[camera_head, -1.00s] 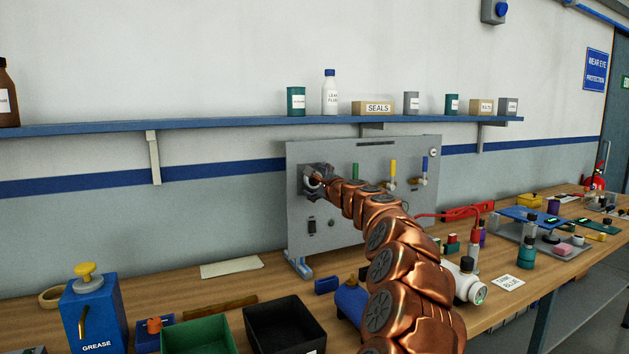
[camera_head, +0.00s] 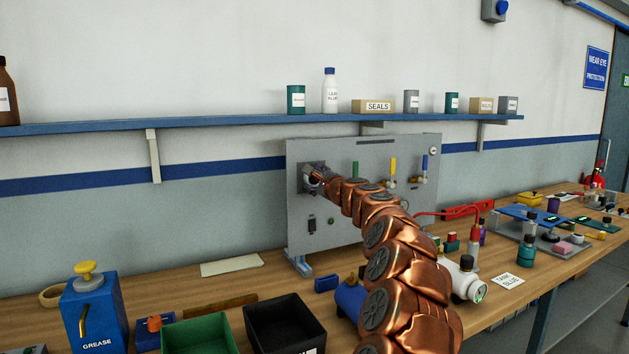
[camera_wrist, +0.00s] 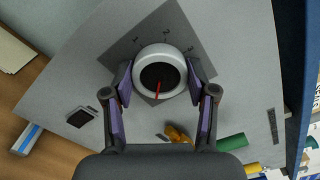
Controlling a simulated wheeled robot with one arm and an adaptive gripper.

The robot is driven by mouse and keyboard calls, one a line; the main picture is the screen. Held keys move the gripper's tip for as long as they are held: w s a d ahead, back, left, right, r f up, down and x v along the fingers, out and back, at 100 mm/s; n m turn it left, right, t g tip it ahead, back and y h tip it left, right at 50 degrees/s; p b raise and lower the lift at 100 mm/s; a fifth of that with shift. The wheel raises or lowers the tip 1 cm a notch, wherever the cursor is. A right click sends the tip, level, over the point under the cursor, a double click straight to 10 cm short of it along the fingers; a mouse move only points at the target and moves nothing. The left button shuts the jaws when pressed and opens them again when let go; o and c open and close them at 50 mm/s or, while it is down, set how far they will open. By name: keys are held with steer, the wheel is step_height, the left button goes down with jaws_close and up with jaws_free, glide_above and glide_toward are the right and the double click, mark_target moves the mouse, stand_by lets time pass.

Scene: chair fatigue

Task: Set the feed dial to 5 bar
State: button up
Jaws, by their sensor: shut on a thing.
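The feed dial (camera_wrist: 140,63) is a round knob with a pale rim, a black face and a red pointer line, on a dark square plate (camera_wrist: 186,36) with small markings. In the wrist view the red line points down toward my gripper's base. My gripper (camera_wrist: 158,84) has a finger on each side of the dial and is shut on it. In the head view my gripper (camera_head: 314,182) is at the upper left of the grey panel (camera_head: 345,230), where it mostly hides the dial.
The panel also carries green (camera_head: 355,169), yellow (camera_head: 392,167) and blue (camera_head: 424,163) handles to the right and a dark switch (camera_head: 311,225) below. A black bin (camera_head: 262,321) and a blue grease box (camera_head: 94,318) stand on the bench. A shelf (camera_head: 220,125) runs above.

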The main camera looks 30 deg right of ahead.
steer(key=shift+n+b, duration=0.35)
steer(key=shift+n, duration=0.05)
steer(key=n+b, duration=0.2)
steer(key=shift+f+n, duration=0.25)
steer(key=shift+n, duration=0.05)
steer(key=n+b, duration=0.3)
steer(key=shift+r+n+b, duration=0.1)
steer(key=shift+n+b, duration=0.6)
steer(key=shift+n, duration=0.4)
steer(key=shift+r, duration=0.15)
